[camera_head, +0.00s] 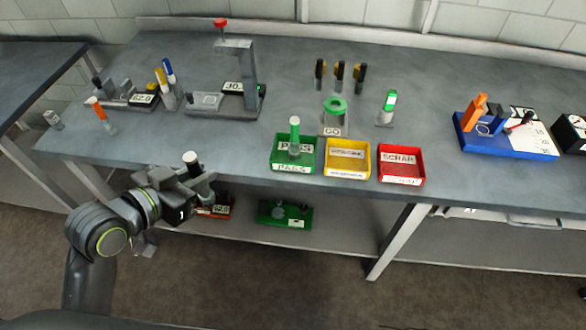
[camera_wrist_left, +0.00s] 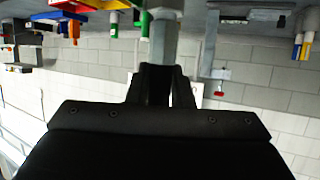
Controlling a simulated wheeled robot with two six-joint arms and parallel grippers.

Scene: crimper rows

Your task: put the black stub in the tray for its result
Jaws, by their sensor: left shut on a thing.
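Three labelled trays stand to the right along the bench front: green PASS (camera_head: 292,167), yellow REWORK (camera_head: 347,174) and red SCRAP (camera_head: 402,179). A green-topped stub (camera_head: 294,135) stands in the PASS tray. My right gripper is not in view.
A press with a red knob (camera_head: 239,70) and a display stands behind, left of the trays. Below is a lower shelf (camera_head: 345,240).

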